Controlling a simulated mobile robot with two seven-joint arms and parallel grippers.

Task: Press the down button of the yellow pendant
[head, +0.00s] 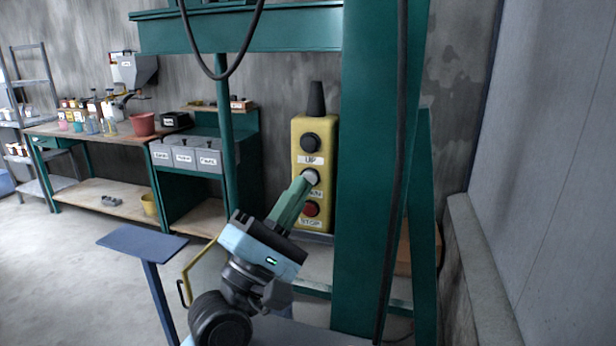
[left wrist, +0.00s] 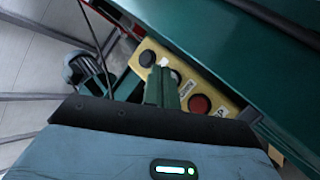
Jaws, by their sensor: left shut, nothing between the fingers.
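The yellow pendant (head: 325,209) hangs upright beside a green post in the head view. It has a black UP button (head: 312,142) at the top, a pale middle button (head: 311,176) with a partly hidden label, and a red STOP button (head: 311,208). My left gripper (head: 307,181) is shut and empty, its fingertips at the middle button, touching it or very close. In the left wrist view the closed fingers (left wrist: 162,88) reach over the pendant (left wrist: 184,73) and hide part of the middle button. The red button (left wrist: 200,104) shows beside them. My right gripper is in neither view.
A green post (head: 375,180) stands just right of the pendant. A dark cable (head: 221,76) loops above. A blue stand (head: 142,243) is left of my left arm.

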